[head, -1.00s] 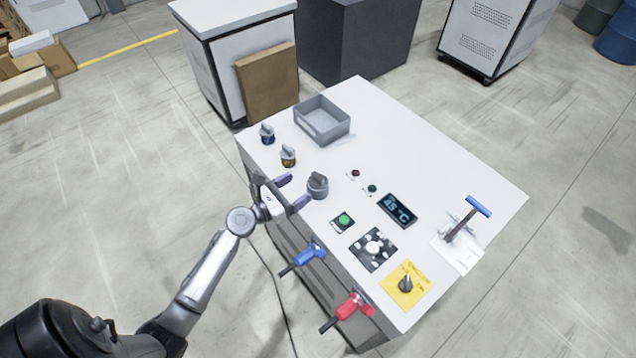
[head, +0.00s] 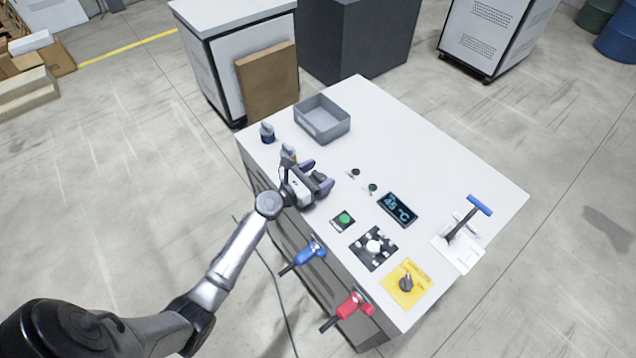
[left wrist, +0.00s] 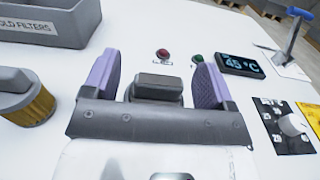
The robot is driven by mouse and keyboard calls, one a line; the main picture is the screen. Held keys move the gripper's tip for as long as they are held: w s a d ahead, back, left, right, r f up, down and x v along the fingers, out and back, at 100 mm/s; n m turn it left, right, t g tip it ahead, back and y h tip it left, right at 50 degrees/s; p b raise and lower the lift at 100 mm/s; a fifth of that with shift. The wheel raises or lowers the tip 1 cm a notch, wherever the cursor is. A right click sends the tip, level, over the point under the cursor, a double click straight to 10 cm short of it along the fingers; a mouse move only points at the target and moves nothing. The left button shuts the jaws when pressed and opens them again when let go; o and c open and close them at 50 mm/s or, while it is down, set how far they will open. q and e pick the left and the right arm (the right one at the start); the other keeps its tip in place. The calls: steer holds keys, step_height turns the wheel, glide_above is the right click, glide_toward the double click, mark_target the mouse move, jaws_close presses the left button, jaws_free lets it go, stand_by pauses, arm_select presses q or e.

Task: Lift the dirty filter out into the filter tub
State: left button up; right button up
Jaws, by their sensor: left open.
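My left gripper (head: 317,176) is open at the table's left edge. In the left wrist view, its two purple fingers (left wrist: 155,78) stand on either side of a grey block-like grip (left wrist: 158,88), with gaps showing on both sides. What lies below that grip is hidden by the gripper. A yellow pleated filter with a grey top (left wrist: 28,104) stands to the left; in the head view it is partly covered by my gripper. A blue-sided one with a grey top (head: 267,133) stands farther back. The grey tub (head: 323,128), labelled OLD FILTERS, appears empty. My right gripper is not in view.
A green button (head: 343,218), a temperature display (head: 398,209) and a black dial plate (head: 373,249) lie right of the gripper. Blue (head: 308,254) and red (head: 353,306) valve handles stick out from the front side.

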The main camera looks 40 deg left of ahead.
mark_target(320, 175)
arm_select(q)
steer(key=shift+c, duration=0.4)
steer(key=c, duration=0.9)
steer(key=shift+c, duration=0.2)
steer(key=r+p, duration=0.2)
steer(key=r, duration=0.1)
steer(key=r+p, duration=0.1)
steer(key=r, duration=0.1)
steer(key=shift+d, duration=0.3)
steer(key=w+d+r+p, duration=0.2)
steer(key=d+r+p, duration=0.2)
steer(key=d, duration=0.6)
steer(key=shift+w+d+r, duration=0.25)
steer(key=shift+d+r, duration=0.1)
steer(key=shift+r, duration=0.7)
